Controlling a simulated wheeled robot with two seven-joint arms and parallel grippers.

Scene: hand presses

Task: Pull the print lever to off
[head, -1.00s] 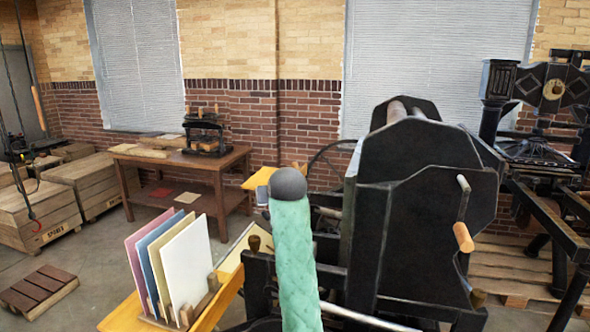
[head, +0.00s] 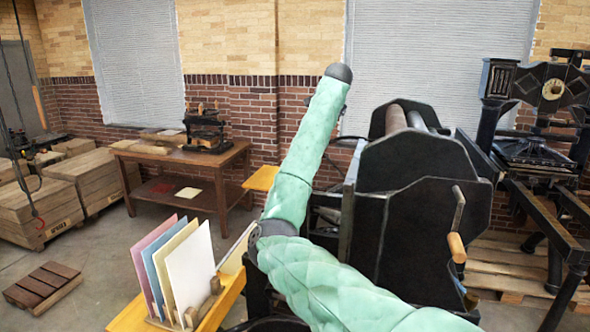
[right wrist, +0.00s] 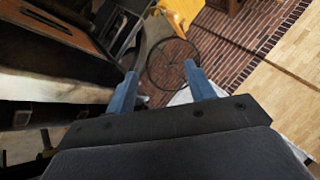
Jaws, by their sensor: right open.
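The large black press (head: 412,155) stands right of centre in the head view. A crank-like lever with a wooden grip (head: 457,247) hangs on its right side; I cannot tell whether this is the print lever. My green-sleeved right arm crosses in front of the press and rises past its left side, hiding its lower front. My right gripper (right wrist: 162,87) shows in the right wrist view, with its two blue fingers apart and nothing between them. A spoked wheel (right wrist: 150,68) lies beyond the fingertips, and dark press parts are at the left. My left gripper is out of view.
A rack of coloured boards (head: 190,265) stands on a yellow table at front left. A wooden table (head: 226,164) with a small press is against the brick wall. Another black press (head: 535,150) stands at right. The floor at left is partly clear.

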